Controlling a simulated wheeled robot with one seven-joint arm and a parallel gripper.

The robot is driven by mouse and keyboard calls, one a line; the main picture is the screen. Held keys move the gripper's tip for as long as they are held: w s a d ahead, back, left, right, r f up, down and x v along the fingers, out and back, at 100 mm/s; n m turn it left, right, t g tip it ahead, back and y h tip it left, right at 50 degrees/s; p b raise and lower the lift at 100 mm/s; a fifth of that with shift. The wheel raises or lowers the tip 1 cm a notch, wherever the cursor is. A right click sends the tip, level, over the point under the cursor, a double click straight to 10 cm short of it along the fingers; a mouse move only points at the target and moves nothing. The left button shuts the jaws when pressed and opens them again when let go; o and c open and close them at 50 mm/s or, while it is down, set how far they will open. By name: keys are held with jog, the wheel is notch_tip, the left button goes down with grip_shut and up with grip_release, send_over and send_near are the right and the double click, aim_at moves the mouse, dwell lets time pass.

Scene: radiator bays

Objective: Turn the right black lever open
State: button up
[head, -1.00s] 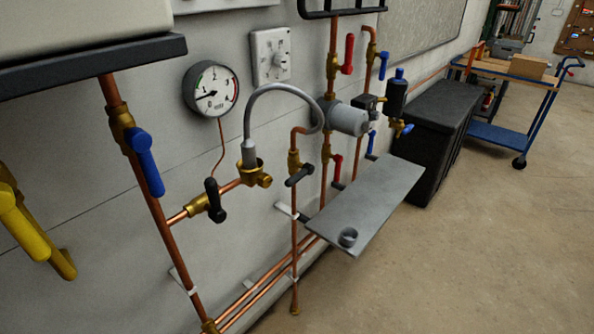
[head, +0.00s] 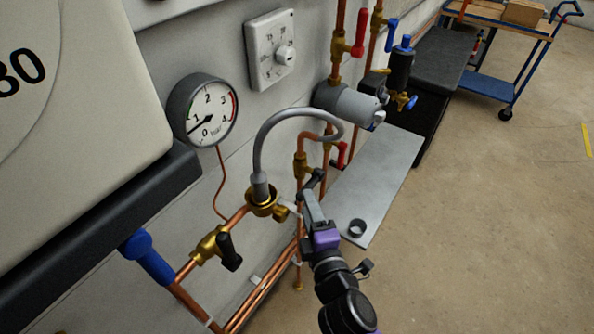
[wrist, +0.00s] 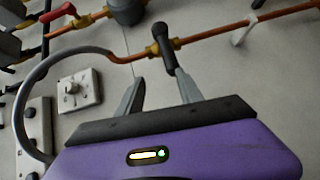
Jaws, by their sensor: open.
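The right black lever (head: 314,180) sits on a brass valve (head: 300,165) on a vertical copper pipe, right of the grey looped hose. It points across its pipe. My gripper (head: 308,207) is open just below and in front of it, partly covering it. In the wrist view the lever (wrist: 165,48) hangs crosswise from its pipe, and its free end overlaps the tip of the right finger of my gripper (wrist: 160,77). I cannot tell whether they touch. The left black lever (head: 230,252) is on a separate brass valve, left of the hose.
The grey hose (head: 262,135) arches close to the lever, above a brass cup (head: 263,203). A pressure gauge (head: 205,112) and blue lever (head: 147,257) are at left.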

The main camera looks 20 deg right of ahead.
aim_at(310, 185)
jog(key=shift+n+g+h, duration=0.4)
jog(key=shift+n+h, duration=0.1)
jog(key=shift+n, duration=0.3)
jog(key=shift+w+d+f+p, duration=0.15)
jog(key=shift+w+d+f, duration=0.3)
jog(key=shift+w, duration=0.8)
jog(key=shift+w+d+f+p, duration=0.1)
jog(key=shift+w+d+f, duration=0.35)
jog(key=shift+w, duration=0.85)
jog(key=shift+w+d+f+p, duration=0.15)
jog(key=shift+w+d+f, duration=0.3)
jog(key=shift+w, duration=0.8)
jog(key=shift+a+f, duration=0.1)
grip_shut()
